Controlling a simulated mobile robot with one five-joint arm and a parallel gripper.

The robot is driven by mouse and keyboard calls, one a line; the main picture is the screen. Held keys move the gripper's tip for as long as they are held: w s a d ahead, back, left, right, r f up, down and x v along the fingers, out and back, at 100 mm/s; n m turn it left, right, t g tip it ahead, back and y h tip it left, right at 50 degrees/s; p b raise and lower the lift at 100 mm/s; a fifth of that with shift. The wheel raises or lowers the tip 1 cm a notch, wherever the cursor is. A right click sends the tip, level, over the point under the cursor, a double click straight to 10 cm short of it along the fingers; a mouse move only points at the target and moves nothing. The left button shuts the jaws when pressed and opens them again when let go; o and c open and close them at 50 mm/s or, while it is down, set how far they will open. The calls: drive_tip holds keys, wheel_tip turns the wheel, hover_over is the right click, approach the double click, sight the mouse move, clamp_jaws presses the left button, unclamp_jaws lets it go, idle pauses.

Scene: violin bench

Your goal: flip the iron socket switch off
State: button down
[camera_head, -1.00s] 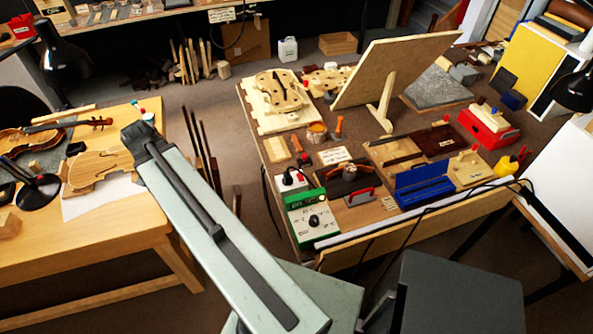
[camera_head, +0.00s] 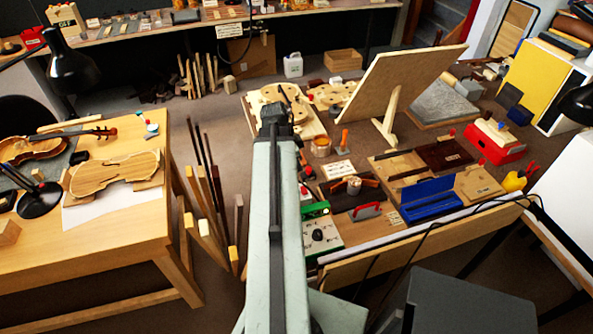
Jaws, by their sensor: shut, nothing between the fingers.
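The small white socket block (camera_head: 306,197) is on the right bench, at the left edge behind the green-topped control box (camera_head: 316,210). Most of it is hidden behind my arm, and its switch position cannot be read. A bit of red and dark shows just above it, beside the arm. My gripper (camera_head: 274,112) is the dark end of the raised arm, seen from behind in front of the pale violin plate. It is shut and empty, and its fingertips cannot be made out. It appears apart from the socket.
The control box's white face with a black dial (camera_head: 318,234) stands at the near left bench corner. A soldering-style tool stand, a blue tray (camera_head: 430,197) and a red box (camera_head: 495,142) crowd the bench. A tilted board (camera_head: 395,85) rises behind. Wooden strips (camera_head: 215,190) stand left of my arm.

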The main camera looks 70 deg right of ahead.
sight(302, 187)
drive_tip(key=b+x, duration=0.6)
drive_tip(key=x, duration=0.1)
drive_tip(key=w+b+x, duration=0.1)
drive_tip(key=b+x, duration=0.2)
drive_tip(key=x, duration=0.1)
drive_tip(key=shift+a+f, duration=0.15)
drive_tip(key=shift+a, duration=0.2)
drive_tip(key=shift+f+b, duration=0.1)
drive_tip(key=shift+b, duration=0.25)
drive_tip(key=shift+w+d+f+b, duration=0.25)
drive_tip(key=shift+f+b, duration=0.3)
drive_tip(key=shift+b, duration=0.2)
drive_tip(key=shift+a+r, duration=0.15)
drive_tip(key=shift+r, duration=0.05)
